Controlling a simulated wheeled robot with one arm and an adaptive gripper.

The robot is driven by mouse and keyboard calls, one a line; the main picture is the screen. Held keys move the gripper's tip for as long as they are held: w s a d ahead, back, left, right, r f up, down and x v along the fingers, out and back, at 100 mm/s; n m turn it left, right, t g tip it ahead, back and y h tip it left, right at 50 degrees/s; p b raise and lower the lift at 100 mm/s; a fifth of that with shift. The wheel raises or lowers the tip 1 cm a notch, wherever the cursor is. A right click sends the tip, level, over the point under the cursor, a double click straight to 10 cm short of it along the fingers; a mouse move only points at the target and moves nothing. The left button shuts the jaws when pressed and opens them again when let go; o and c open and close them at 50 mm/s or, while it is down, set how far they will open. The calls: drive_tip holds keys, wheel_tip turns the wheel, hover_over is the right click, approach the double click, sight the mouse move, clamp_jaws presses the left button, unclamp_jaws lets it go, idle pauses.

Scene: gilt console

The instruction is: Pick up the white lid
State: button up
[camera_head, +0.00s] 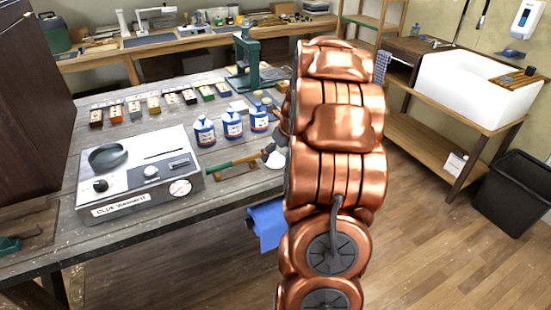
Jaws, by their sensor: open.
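A small white piece (275,160), which looks like the white lid, lies near the right end of the grey wooden workbench (228,187). It is just right of the head of a green-and-wood-handled tool (236,163), and my copper arm crosses close by on its right. Part of it may be hidden behind the arm. My gripper cannot be made out; my own arm links cover the place where it would be. A small dark grey part shows at the arm's left edge above the white piece, and I cannot tell what it belongs to.
Several blue-and-white bottles (232,124) stand behind the tool. A glue warmer (140,172) sits at the left. A green press (248,65) and a row of small blocks (153,104) are farther back. A blue cloth (267,224) hangs at the front edge.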

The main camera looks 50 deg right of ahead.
drive_tip(key=shift+x, duration=1.2)
drive_tip(key=c, duration=1.2)
drive_tip(key=shift+s, duration=0.1)
drive_tip(key=shift+c, duration=1)
drive_tip(key=shift+a+f, duration=0.1)
